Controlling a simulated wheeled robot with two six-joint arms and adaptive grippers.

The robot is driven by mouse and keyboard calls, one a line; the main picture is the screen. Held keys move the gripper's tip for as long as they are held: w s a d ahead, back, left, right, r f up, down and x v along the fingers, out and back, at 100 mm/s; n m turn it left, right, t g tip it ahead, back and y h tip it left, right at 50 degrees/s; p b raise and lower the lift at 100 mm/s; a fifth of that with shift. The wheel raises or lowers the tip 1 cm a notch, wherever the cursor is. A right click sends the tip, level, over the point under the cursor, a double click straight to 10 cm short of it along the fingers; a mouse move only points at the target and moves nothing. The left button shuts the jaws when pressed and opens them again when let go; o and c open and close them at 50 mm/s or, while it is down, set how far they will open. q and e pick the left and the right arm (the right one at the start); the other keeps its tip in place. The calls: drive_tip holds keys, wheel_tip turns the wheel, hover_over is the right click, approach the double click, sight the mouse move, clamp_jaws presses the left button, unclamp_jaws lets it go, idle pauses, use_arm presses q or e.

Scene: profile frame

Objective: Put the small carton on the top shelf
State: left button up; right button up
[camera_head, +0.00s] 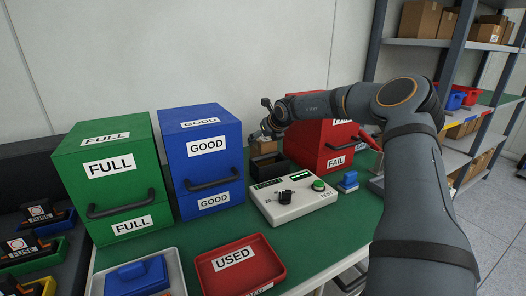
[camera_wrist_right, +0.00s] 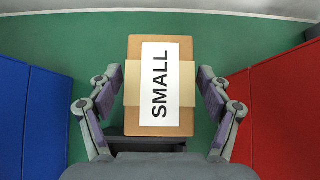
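The small carton (camera_wrist_right: 133,112) is a brown box with tan tape and a white SMALL label, in the middle of the right wrist view. In the head view a bit of it (camera_head: 266,147) shows below my right gripper (camera_head: 271,118), between the blue and red cabinets. My right gripper (camera_wrist_right: 160,92) is over the carton, its fingers spread on either side with thin gaps. A dark box or stand (camera_head: 267,167) is under the carton. The shelf rack has an upper shelf (camera_head: 408,42) with brown cartons at the head view's upper right. My left gripper is not in view.
A blue GOOD cabinet (camera_head: 203,128) and a red FAIL cabinet (camera_head: 312,145) stand close on both sides of the carton. A tester (camera_head: 293,207) stands in front. A red USED tray (camera_head: 222,271) and green FULL cabinet (camera_head: 100,190) are to the left.

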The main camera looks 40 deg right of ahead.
drive_tip(key=c, duration=1.2)
drive_tip(key=shift+o, duration=0.2)
drive_tip(key=shift+r, duration=0.25)
wheel_tip(320, 180, up, 9)
drive_tip(key=shift+f+p, duration=0.2)
drive_tip(key=shift+p, duration=0.65)
drive_tip(key=shift+r, duration=0.55)
use_arm(q)
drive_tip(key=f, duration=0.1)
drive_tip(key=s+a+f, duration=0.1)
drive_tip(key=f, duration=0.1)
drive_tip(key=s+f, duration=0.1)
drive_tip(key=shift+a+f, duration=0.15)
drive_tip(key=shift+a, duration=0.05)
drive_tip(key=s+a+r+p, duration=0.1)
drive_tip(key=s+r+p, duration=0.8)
drive_tip(key=p, duration=1.3)
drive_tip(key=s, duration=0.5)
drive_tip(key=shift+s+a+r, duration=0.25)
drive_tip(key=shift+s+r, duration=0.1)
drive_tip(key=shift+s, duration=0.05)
use_arm(e)
wheel_tip(320, 180, up, 22)
drive_tip(key=shift+f, duration=0.15)
